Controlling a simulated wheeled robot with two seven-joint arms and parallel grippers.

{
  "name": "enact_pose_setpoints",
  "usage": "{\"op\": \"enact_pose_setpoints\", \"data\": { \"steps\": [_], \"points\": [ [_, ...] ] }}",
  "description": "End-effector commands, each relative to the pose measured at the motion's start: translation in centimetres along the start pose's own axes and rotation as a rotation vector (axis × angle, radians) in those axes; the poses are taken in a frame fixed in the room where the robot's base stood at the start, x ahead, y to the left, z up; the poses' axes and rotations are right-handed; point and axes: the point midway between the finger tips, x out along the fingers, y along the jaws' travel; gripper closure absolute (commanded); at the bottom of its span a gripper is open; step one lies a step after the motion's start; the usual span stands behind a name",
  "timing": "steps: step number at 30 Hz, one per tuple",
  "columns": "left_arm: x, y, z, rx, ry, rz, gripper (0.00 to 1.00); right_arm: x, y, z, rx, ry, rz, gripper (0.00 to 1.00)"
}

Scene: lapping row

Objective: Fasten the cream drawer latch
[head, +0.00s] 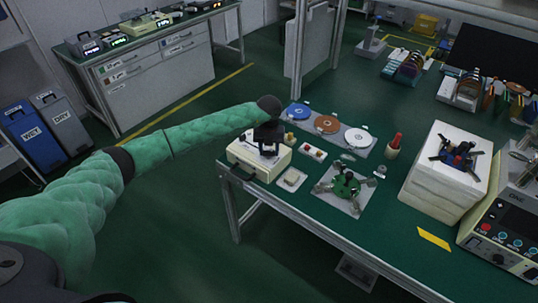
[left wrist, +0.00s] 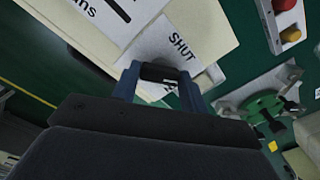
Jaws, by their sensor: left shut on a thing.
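In the left wrist view the cream top (left wrist: 80,28) carries a white label reading SHUT (left wrist: 180,45). The two blue fingers of my left gripper (left wrist: 160,82) are on either side of a dark bar, the latch (left wrist: 164,71), at the label's edge. The gripper is shut on this latch. My right gripper is not in view.
Beside the unit are a small tray (head: 292,181), a mat with blue, orange and white discs (head: 327,124), and a green fixture (head: 345,185). A white block (head: 440,190) and a control box (head: 495,238) stand right.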

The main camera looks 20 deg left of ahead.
Motion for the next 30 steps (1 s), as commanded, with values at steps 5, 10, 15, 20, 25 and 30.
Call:
{"op": "enact_pose_setpoints", "data": {
  "steps": [5, 10, 15, 20, 25, 30],
  "points": [
    [0.3, 0.0, 0.0, -0.167, -0.002, -0.002, 0.79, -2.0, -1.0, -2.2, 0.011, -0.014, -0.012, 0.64],
    [0.3, 0.0, 0.0, -0.329, -0.001, -0.001, 0.79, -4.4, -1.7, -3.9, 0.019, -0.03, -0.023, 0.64],
    [0.2, 0.0, 0.1, -0.49, -0.002, -0.003, 0.79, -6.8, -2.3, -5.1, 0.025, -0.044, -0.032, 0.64],
    [0.2, 0.0, 0.0, -0.634, -0.001, -0.001, 0.79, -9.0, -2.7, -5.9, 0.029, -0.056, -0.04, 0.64],
    [0.1, 0.0, 0.1, -0.768, -0.001, -0.002, 0.79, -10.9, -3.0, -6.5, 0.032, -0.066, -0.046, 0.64],
    [0.1, 0.0, 0.0, -0.869, -0.001, -0.001, 0.79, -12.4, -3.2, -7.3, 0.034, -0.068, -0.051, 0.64]
  ]
}}
